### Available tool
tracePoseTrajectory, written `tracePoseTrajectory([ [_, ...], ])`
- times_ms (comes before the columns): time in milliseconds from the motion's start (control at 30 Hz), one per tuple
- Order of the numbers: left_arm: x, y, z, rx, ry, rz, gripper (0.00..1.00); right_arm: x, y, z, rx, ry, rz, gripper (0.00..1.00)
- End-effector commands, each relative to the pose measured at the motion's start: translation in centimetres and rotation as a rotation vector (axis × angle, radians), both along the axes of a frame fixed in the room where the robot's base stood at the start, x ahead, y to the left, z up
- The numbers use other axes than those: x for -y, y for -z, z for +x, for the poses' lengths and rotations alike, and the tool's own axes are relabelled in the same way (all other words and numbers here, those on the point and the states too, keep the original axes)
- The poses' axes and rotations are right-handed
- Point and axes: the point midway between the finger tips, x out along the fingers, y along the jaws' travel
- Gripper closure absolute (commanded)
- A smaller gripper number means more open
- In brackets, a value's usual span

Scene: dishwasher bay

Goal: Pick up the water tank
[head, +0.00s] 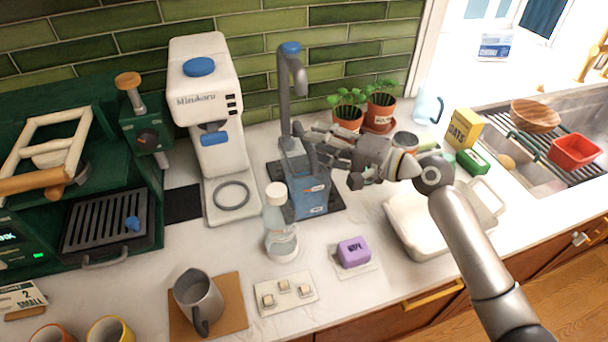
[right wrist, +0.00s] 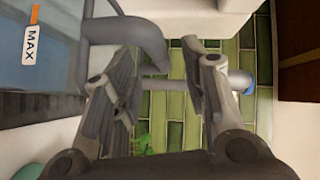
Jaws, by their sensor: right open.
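The water tank (head: 308,198) looks like a blue see-through box with small labels, standing on a dark mat at the foot of a grey post. In the right wrist view, the tank (right wrist: 40,62) fills the upper left, with a MAX label and a grey handle (right wrist: 128,35). My right gripper (head: 312,140) is open, above the tank and close to the post (head: 287,95). In the wrist view, my right gripper (right wrist: 165,80) has the handle beside its left finger; contact is unclear. The post crosses behind the fingers. My left gripper is out of view.
A white coffee machine (head: 208,110) stands left of the tank. A clear bottle (head: 280,225) stands in front. Potted plants (head: 380,110) are behind and a white basin (head: 410,225) is to the right. A purple block (head: 353,251) lies in front.

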Motion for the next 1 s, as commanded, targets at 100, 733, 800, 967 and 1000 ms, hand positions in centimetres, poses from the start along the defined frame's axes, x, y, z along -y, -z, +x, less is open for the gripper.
tracePoseTrajectory([
  [100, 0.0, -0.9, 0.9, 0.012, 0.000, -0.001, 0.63, -1.8, -0.1, 1.0, -0.002, -0.002, 0.002, 0.59],
  [733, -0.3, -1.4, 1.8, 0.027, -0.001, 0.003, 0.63, -3.7, 0.5, 2.3, 0.001, 0.000, -0.001, 0.81],
  [800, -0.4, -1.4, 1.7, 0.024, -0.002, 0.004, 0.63, -3.7, 0.5, 2.3, 0.001, 0.000, -0.001, 0.90],
  [967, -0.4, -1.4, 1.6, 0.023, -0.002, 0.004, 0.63, -3.7, 0.5, 2.3, 0.001, -0.001, -0.001, 1.00],
  [1000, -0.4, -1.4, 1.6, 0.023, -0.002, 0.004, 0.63, -3.7, 0.5, 2.3, 0.001, -0.001, -0.001, 1.00],
])
